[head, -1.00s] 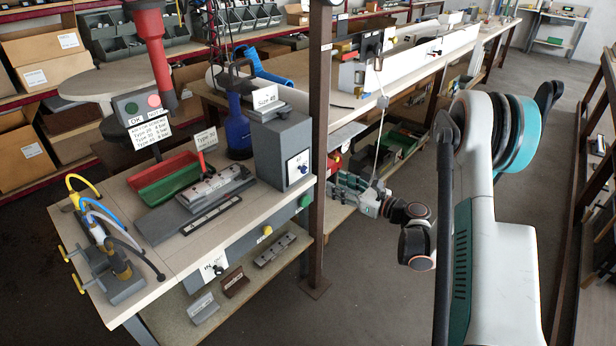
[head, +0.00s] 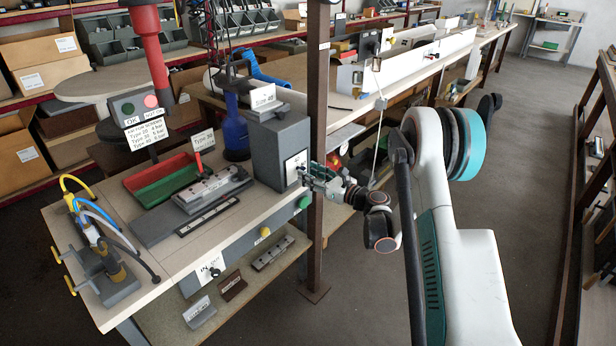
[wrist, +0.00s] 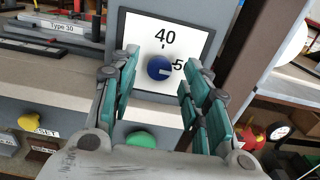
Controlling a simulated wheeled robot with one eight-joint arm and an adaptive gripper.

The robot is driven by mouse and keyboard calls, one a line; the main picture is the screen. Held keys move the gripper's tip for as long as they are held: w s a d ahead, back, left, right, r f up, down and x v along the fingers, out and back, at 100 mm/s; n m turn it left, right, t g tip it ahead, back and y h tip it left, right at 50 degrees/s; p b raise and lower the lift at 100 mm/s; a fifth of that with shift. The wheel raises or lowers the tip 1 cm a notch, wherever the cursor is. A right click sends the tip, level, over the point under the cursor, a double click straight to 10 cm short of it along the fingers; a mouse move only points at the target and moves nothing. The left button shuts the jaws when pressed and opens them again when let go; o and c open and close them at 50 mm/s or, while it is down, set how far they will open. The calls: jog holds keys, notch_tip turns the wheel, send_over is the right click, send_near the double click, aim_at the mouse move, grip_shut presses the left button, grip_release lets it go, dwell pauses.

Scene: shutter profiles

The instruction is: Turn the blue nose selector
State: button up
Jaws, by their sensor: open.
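The blue nose selector (wrist: 160,68) is a round knob with a white pointer line on a white plate (wrist: 190,27) marked 40 and 50, on the front of a grey box (head: 280,150). Its pointer points right, toward the 50. My gripper (wrist: 158,85) is open, its teal-padded fingers either side of the knob in the wrist view, apart from it as far as I can tell. In the head view my gripper (head: 306,172) is at the plate and hides the knob. A Size 40 sign (head: 263,95) stands on the box.
A green button (wrist: 141,139) sits below the plate on the bench front, with a yellow button (head: 265,231) to its left. A brown post (head: 318,150) stands close beside the box and my gripper. Open floor lies to the right.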

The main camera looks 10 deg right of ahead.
jog(key=shift+w+a, duration=0.45)
jog(key=shift+w, duration=0.1)
grip_shut()
jog(key=shift+n, duration=0.3)
jog(key=n, duration=1.7)
jog(key=shift+s+a+f, duration=0.1)
jog(key=shift+f, duration=0.05)
jog(key=shift+n, duration=0.3)
